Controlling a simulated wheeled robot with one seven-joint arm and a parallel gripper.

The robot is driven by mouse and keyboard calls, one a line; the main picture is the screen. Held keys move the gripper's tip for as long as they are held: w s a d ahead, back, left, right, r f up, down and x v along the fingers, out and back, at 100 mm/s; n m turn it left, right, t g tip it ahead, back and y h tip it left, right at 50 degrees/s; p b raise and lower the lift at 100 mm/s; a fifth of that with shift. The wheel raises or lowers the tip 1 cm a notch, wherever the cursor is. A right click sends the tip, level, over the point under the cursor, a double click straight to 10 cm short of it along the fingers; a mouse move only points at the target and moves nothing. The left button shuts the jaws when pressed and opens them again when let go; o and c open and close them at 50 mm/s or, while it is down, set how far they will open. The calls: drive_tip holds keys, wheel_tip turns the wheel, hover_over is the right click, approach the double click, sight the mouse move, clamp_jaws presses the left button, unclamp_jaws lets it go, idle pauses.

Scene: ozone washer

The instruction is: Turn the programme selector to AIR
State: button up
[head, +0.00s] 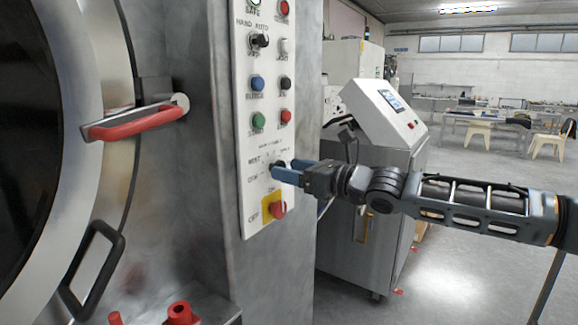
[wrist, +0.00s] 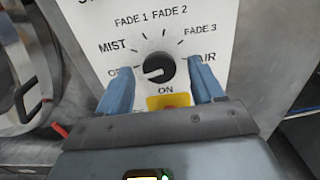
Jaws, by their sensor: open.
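The programme selector is a round black knob (wrist: 159,68) on a white panel. In the wrist view its white mark points left, slightly downward, towards a label starting with O, partly hidden by a finger. MIST, FADE 1, FADE 2, FADE 3 and AIR follow clockwise, with AIR (wrist: 208,57) at the right. My gripper (wrist: 160,80) is open, its blue fingers on either side of the knob, with gaps visible between them and it. In the head view my gripper (head: 284,171) reaches the panel from the right and partly covers the selector (head: 277,166). Finger contact cannot be judged.
A red switch (head: 278,209) on a yellow plate sits just below the selector. Push buttons and a black HAND/AUTO switch (head: 260,41) are above. A red-handled door latch (head: 138,122) is left. A grey cabinet (head: 365,225) stands behind my arm; open floor lies right.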

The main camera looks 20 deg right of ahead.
drive_tip(key=shift+w+a, duration=0.35)
drive_tip(key=shift+w, duration=0.1)
drive_tip(key=c, duration=1)
